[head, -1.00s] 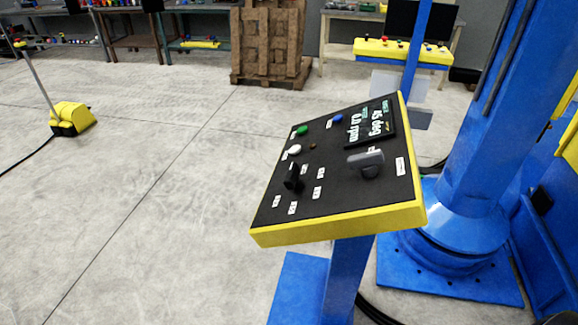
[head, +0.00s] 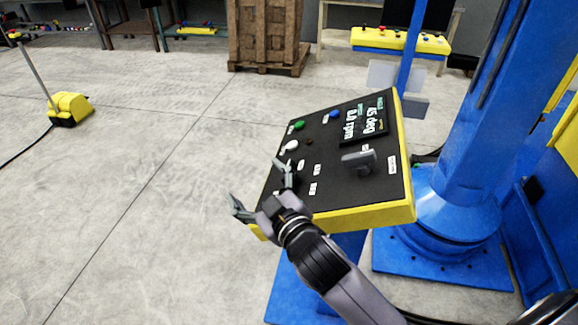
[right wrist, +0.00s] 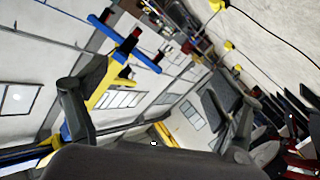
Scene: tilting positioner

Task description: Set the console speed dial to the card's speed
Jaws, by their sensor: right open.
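The console (head: 335,190) has a sloping black face with a yellow rim on a blue post. Its screen (head: 366,122) reads 45 deg and 0.0 rpm. The black knob among the small white labels is mostly hidden behind my right gripper (head: 262,191). That gripper is open over the console's lower left, one finger over the face and one beyond the left edge. Contact cannot be told. Its spread fingers also show in the right wrist view (right wrist: 155,108). No readable card shows. My left gripper is out of view.
Green (head: 299,125), white (head: 291,146) and blue (head: 336,115) buttons sit on the console's upper part. A blue column (head: 470,150) stands close on the right. A yellow pedal unit (head: 70,108) is on the floor at far left.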

